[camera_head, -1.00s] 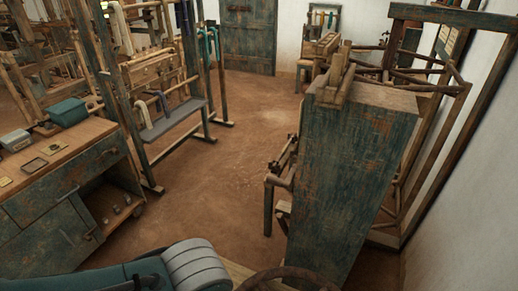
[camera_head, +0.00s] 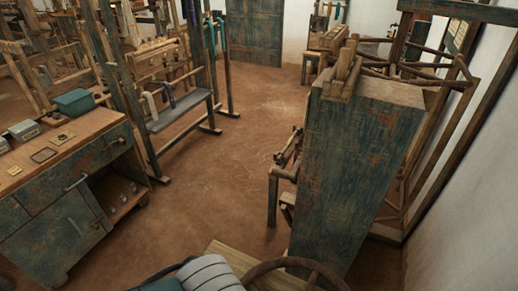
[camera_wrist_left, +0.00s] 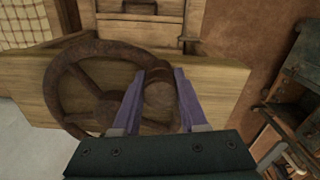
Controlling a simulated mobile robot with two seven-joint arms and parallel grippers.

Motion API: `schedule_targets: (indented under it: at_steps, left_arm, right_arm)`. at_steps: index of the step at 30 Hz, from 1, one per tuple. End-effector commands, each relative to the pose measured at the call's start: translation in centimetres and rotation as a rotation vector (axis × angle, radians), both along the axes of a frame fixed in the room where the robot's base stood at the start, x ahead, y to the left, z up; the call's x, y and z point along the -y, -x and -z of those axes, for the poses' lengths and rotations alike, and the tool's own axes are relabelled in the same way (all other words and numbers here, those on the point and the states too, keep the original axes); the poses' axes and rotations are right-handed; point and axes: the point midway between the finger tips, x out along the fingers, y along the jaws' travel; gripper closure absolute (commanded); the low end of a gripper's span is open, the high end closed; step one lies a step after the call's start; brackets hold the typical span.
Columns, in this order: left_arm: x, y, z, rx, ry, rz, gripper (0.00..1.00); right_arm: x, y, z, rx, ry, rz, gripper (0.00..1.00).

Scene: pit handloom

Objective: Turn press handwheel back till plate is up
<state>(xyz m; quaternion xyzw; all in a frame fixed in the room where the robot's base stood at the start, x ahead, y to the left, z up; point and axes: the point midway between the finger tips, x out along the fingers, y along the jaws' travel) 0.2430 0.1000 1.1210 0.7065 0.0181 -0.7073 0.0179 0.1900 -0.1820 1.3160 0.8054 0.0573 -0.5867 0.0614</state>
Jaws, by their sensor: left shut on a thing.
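The press handwheel is a dark brown spoked wheel; its upper rim (camera_head: 296,263) shows at the bottom edge of the head view. In the left wrist view the wheel (camera_wrist_left: 60,78) fills the left middle, in front of a pale wooden beam (camera_wrist_left: 222,78). My left gripper (camera_wrist_left: 160,82) has its two purple fingers on either side of a round brown handle (camera_wrist_left: 160,98) at the wheel's right side and is shut on it. In the head view only part of my left arm shows, at the bottom. The press plate cannot be made out. My right gripper is out of view.
A tall worn blue-green wooden cabinet (camera_head: 345,180) stands just beyond the wheel. A workbench (camera_head: 95,140) with a teal box (camera_head: 75,102) is at the left, with loom frames behind it. The brown floor (camera_head: 220,170) between them is clear.

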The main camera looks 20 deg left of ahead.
Motion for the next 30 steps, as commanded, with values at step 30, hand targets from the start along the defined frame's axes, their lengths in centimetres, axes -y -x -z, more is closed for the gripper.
schedule_targets:
  at_steps: [30]
  left_arm:
    - [0.0,-0.1,-6.8,0.004,0.003,0.001,0.28]
  right_arm:
    - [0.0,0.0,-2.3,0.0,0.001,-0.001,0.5]
